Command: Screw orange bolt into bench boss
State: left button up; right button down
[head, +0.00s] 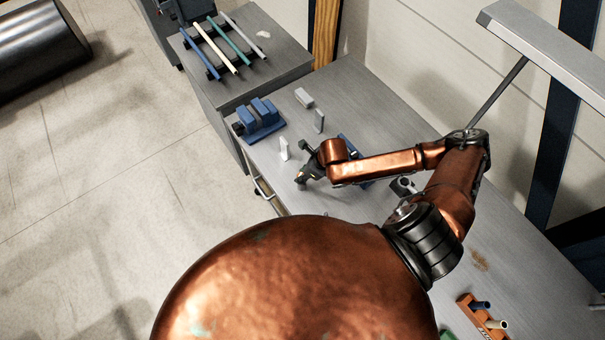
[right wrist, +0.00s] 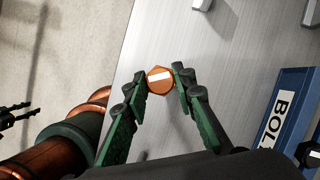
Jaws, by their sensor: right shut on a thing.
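A blue holder marked "BOL" (right wrist: 284,108) lies right of the gripper. Small pale upright blocks (head: 284,148) (head: 319,121) and a blue vise-like block (head: 259,120) stand nearby. An orange rack (head: 481,318) is at the bench's near right. Colored rods (head: 231,47) lie on the left cabinet.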

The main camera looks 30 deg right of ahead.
jog(key=shift+f+b, duration=0.9)
jog(key=shift+f, duration=0.8)
jog(key=c, duration=1.5)
grip_release()
jog(key=v, duration=1.2)
jog(key=shift+w+f, duration=0.1)
jog(key=shift+f, duration=0.05)
